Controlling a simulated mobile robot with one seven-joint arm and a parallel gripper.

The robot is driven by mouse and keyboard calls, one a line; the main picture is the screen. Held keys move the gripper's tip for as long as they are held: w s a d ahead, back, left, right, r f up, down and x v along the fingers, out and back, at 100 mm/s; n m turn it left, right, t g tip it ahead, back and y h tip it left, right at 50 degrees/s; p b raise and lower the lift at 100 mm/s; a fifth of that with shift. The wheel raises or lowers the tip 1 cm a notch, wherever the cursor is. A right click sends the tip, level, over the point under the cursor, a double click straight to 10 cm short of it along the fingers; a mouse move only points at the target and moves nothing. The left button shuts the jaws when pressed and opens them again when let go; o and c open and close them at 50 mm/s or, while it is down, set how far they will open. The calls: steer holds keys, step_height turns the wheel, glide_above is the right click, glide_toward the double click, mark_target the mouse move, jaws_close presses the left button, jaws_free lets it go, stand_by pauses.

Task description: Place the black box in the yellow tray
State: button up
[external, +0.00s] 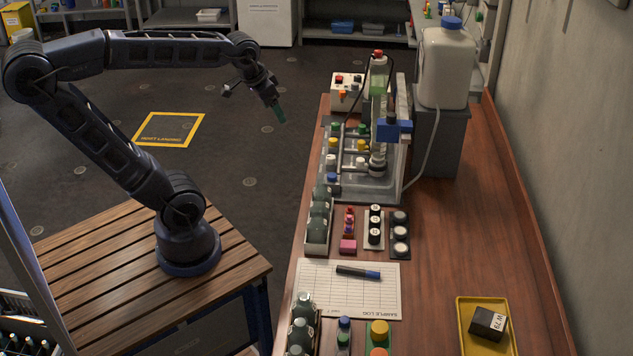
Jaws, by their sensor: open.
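The black box (488,323) has a white label with dark lettering on one side. It sits in the yellow tray (465,345) near the front right of the wooden bench, resting a little turned against the tray's sides. My gripper (277,110) is far from both, up at the left over the dark floor, pointing down and to the right. It is open, and nothing shows between its fingers.
The bench (450,230) holds a lab apparatus (365,150), a large white jug (447,65) on a grey stand, racks of bottles and caps, and a sample log sheet (330,290) with a marker (357,272). Bare wood lies between the sheet and the tray.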

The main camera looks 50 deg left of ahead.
steer(key=s+a+f+n, duration=0.1)
steer(key=s+a+f, duration=0.1)
steer(key=s+a, duration=0.2)
steer(key=s, duration=0.2)
steer(key=shift+s+n, duration=0.3)
steer(key=shift+s, duration=0.05)
steer(key=shift+d, duration=0.1)
stand_by(0.8)
